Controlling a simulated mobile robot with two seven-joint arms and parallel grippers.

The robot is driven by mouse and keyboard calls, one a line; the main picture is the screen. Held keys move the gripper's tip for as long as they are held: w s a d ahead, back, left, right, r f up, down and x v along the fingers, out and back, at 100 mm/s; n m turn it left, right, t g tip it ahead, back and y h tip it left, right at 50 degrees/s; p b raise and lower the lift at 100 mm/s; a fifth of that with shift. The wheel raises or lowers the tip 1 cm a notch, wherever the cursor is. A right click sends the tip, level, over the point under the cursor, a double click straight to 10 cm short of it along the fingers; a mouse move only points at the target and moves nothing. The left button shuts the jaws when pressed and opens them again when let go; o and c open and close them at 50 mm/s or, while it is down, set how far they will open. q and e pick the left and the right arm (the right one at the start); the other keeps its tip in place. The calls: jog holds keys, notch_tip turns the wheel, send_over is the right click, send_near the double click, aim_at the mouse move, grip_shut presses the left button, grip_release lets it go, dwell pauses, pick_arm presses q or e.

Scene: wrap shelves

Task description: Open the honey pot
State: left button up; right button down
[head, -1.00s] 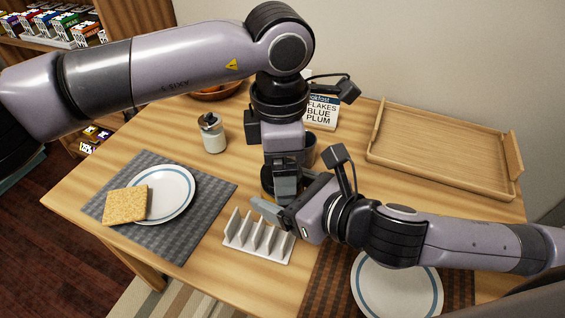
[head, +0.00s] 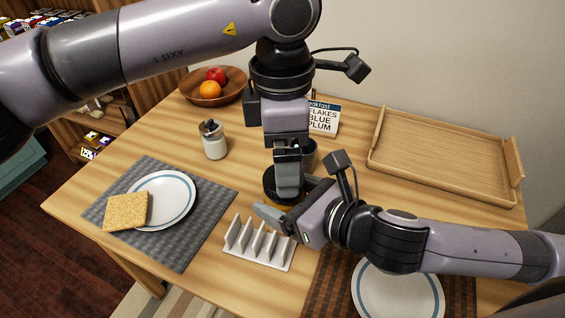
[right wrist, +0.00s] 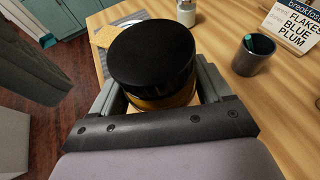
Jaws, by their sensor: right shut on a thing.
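The honey pot has an amber body, seen in the right wrist view (right wrist: 165,100), under a wide black lid (right wrist: 152,55). The lid sits on the pot with no clear gap. In the head view the black lid (head: 270,188) is partly hidden behind my left gripper. My right gripper (head: 277,208) is shut around the amber body from the right. My left gripper (head: 288,185) points straight down over the lid. Its fingers overlap the lid in the head view; whether they touch it or are spread cannot be told. The left gripper's fingers do not show over the lid in the right wrist view.
A white toast rack (head: 258,246) stands just in front. A dark cup (head: 308,152) and a breakfast card (head: 323,118) stand behind. A glass jar (head: 214,145), a plate with toast (head: 126,211) and a fruit bowl (head: 214,90) are left. An empty wooden tray (head: 440,155) lies back right.

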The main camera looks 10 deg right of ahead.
pick_arm(q)
jog(key=r+m, duration=0.1)
jog(key=m, duration=0.2)
jog(key=shift+w+r+m, duration=0.15)
jog(key=shift+r+m, duration=0.25)
notch_tip(320, 180, up, 2)
jog(key=m, duration=0.5)
jog(key=shift+r+m, duration=0.1)
jog(key=shift+m, duration=0.3)
jog(key=shift+f, duration=3.95)
jog(key=shift+c, duration=0.3)
jog(key=c, duration=1)
jog(key=n, duration=0.9)
jog(key=shift+w+r+n, duration=0.1)
jog(key=shift+n, duration=0.3)
